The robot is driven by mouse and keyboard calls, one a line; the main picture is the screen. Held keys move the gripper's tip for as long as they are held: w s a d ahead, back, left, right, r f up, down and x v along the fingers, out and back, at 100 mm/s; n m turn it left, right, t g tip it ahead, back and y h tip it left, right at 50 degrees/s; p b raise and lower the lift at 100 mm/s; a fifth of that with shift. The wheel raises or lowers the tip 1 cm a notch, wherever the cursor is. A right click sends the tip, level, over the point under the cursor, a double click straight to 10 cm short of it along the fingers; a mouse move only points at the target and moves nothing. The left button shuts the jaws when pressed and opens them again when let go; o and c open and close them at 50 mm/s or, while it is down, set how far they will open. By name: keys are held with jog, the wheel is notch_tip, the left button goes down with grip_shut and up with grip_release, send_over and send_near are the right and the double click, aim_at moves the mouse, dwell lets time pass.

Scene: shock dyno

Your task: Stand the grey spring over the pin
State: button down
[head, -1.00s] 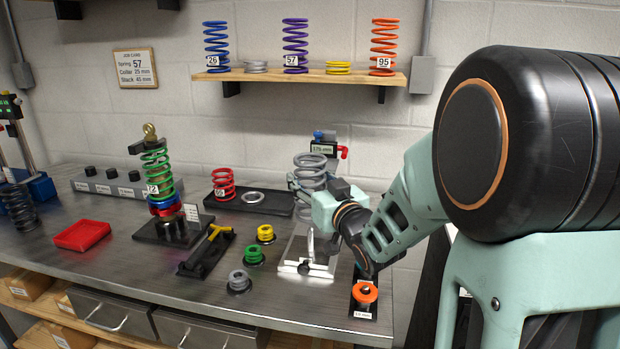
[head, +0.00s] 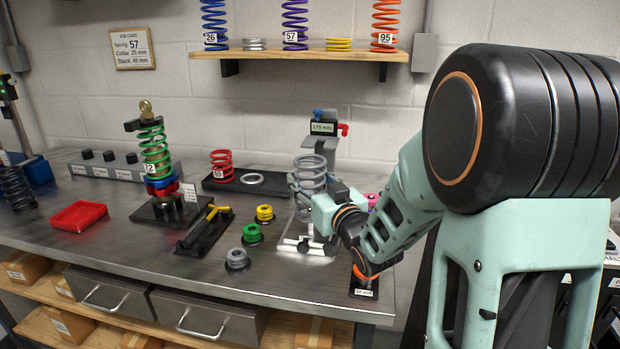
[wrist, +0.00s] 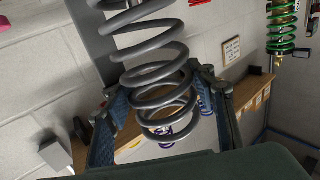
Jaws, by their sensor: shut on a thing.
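The grey spring (head: 311,168) stands upright in my gripper (head: 308,188), in front of the measuring stand's column. The stand (head: 334,143) has a small display that appears to read 175 mm and a pale base plate (head: 318,252) below the spring. The pin is not distinguishable; spring and gripper cover the middle of the base. I cannot tell whether the spring's lower end surrounds a pin or touches the plate.
Green, yellow and grey collars (head: 251,234) stand just left of the base. A black tray (head: 270,188) with a red spring (head: 222,165) lies behind. A green-spring shock (head: 154,160) stands further left. A shelf (head: 310,55) with springs hangs above.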

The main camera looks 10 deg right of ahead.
jog(key=shift+f+b, duration=1.55)
jog(key=shift+b, duration=0.1)
